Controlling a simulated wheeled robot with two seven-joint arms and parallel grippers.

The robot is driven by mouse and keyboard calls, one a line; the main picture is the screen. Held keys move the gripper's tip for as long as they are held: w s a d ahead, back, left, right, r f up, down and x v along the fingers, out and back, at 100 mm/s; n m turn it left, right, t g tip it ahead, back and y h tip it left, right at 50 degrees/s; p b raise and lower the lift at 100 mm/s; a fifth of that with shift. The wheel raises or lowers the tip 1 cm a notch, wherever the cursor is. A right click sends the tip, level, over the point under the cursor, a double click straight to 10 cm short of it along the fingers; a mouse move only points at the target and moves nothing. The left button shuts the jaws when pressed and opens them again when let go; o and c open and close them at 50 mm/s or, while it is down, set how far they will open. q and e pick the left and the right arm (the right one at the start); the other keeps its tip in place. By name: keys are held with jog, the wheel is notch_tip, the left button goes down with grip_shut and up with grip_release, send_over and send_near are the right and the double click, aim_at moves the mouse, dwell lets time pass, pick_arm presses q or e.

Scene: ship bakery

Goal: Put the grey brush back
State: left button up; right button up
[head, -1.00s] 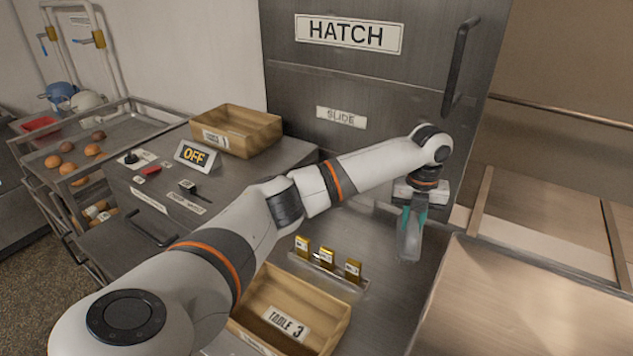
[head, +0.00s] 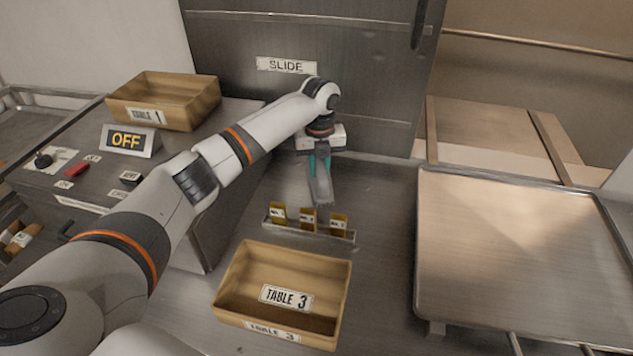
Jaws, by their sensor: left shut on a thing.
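My left gripper (head: 319,166), with teal fingers, points down over the steel counter just behind the small card rack. It is shut on the grey brush (head: 321,190), which hangs below the fingers, slightly tilted. The brush's lower end is close to the back of the rack; I cannot tell whether it touches the counter. The fingers hide part of its upper end. My right gripper is not in view.
A rack (head: 310,232) with several yellow cards stands before the brush. A wooden TABLE 3 box (head: 232,290) is nearer; a TABLE 1 box (head: 185,88) sits left beside an OFF sign (head: 130,139). A steel tray (head: 520,240) lies right. The hatch (head: 375,75) stands behind.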

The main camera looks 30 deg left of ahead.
pick_arm(q)
jog(key=shift+f, duration=0.8)
notch_tip(320, 180, down, 2)
jog(key=shift+f+p, duration=0.2)
jog(key=shift+p, duration=0.25)
jog(key=shift+f, duration=0.45)
jog(key=shift+f, duration=0.1)
jog(key=o, duration=1)
jog(key=shift+c, duration=0.2)
